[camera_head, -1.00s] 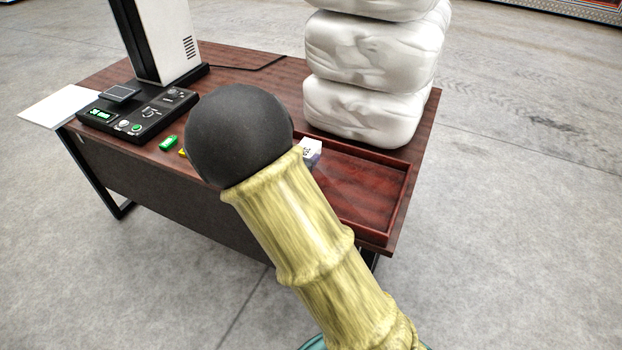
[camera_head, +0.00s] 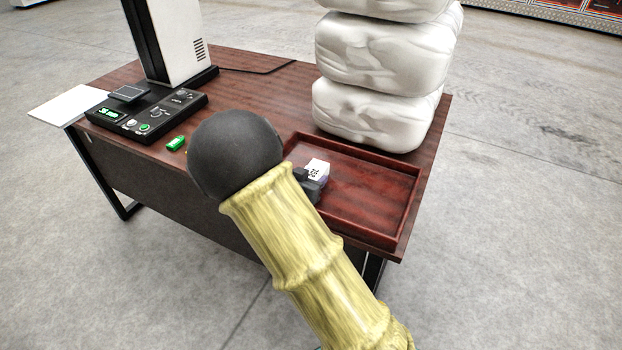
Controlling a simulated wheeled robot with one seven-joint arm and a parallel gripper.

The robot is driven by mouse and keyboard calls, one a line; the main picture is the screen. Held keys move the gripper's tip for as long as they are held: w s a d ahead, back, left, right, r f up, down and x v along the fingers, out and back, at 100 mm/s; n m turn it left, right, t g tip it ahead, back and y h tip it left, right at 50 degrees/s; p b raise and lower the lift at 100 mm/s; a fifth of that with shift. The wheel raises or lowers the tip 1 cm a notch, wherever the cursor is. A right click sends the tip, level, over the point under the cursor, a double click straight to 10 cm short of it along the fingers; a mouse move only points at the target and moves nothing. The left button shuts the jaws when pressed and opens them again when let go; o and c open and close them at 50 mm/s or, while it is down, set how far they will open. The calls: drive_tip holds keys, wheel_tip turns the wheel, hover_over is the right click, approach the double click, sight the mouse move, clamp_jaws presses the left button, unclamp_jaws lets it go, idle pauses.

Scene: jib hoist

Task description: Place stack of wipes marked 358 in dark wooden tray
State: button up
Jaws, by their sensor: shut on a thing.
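The stack of wipes (camera_head: 317,169) is a small white block with dark marking on it; the print is too small to read surely. My gripper (camera_head: 312,182) is dark, partly hidden behind my arm, and shut on the stack. Gripper and stack are at the left part of the dark wooden tray (camera_head: 375,205), within its outline in the picture. I cannot tell whether the stack touches the tray floor. The tray is shallow and reddish-brown, with a low rim, and its visible floor is bare. My arm hides its front left corner.
A tall pile of white wrapped bundles (camera_head: 372,115) stands just behind the tray. A black control box (camera_head: 147,113) with a white column (camera_head: 178,40) is at the left. A small green object (camera_head: 176,143) lies on the brown desk (camera_head: 250,95). A white sheet (camera_head: 68,105) overhangs the left edge.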

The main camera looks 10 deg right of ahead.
drive_tip(key=shift+f, duration=0.1)
drive_tip(key=o, duration=1.1)
drive_tip(key=shift+s+a+r, duration=0.15)
drive_tip(key=shift+r, duration=0.1)
drive_tip(key=p+v, duration=0.3)
drive_tip(key=v, duration=0.8)
drive_tip(key=shift+s, duration=0.25)
drive_tip(key=shift+a, duration=0.15)
